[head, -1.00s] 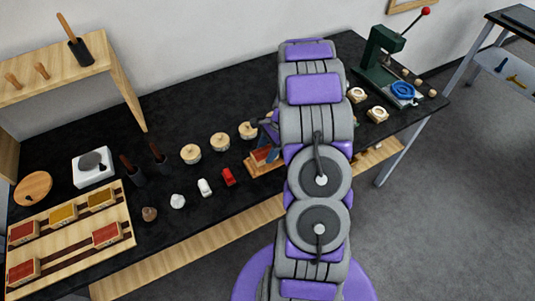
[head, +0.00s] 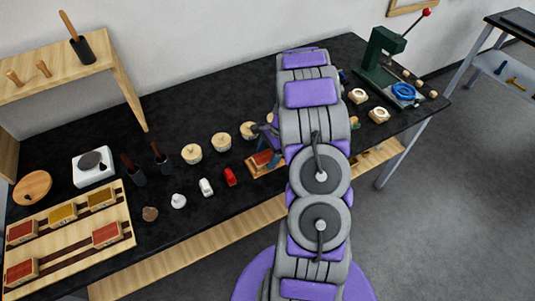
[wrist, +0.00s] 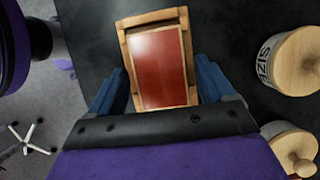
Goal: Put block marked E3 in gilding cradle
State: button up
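A block with a red top (wrist: 160,65) sits inside a wooden frame, the gilding cradle (wrist: 124,48), in the wrist view. No marking E3 is readable on it. In the head view the red block (head: 262,157) and the cradle (head: 254,169) are near the table's front edge, just left of my arm. My gripper (wrist: 161,66) has its two blue fingers on either side of the block, spread wider than it, with narrow gaps showing. In the head view my arm partly hides the gripper.
A wooden tray (head: 75,250) at the left holds several red and yellow blocks. A red item (head: 230,176) lies nearby. A green press (head: 378,55) stands at the right.

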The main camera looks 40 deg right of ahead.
jog(key=shift+a+r, duration=0.15)
jog(key=shift+a, duration=0.2)
jog(key=p+v, duration=0.2)
jog(key=v, duration=1)
jog(key=s+a+r+n+g, duration=0.1)
jog(key=a+r+n, duration=0.4)
jog(key=a+r, duration=0.45)
jog(key=s+a+r+n+g+h, duration=0.1)
jog(key=s+a+r+n, duration=0.1)
jog(key=s+a+n, duration=0.3)
jog(key=s+a+r+n+h, duration=0.1)
jog(key=s+a+r, duration=0.15)
jog(key=a, duration=0.45)
jog(key=s+a+r+n+g+h, duration=0.1)
jog(key=s+a+r+n, duration=0.1)
jog(key=s+a+n, duration=0.3)
jog(key=s+a+n+h, duration=0.1)
jog(key=s+a+n, duration=0.3)
jog(key=s, duration=0.8)
jog(key=shift+a+r+n, duration=0.35)
jog(key=shift+a+n, duration=0.05)
jog(key=shift+a, duration=0.35)
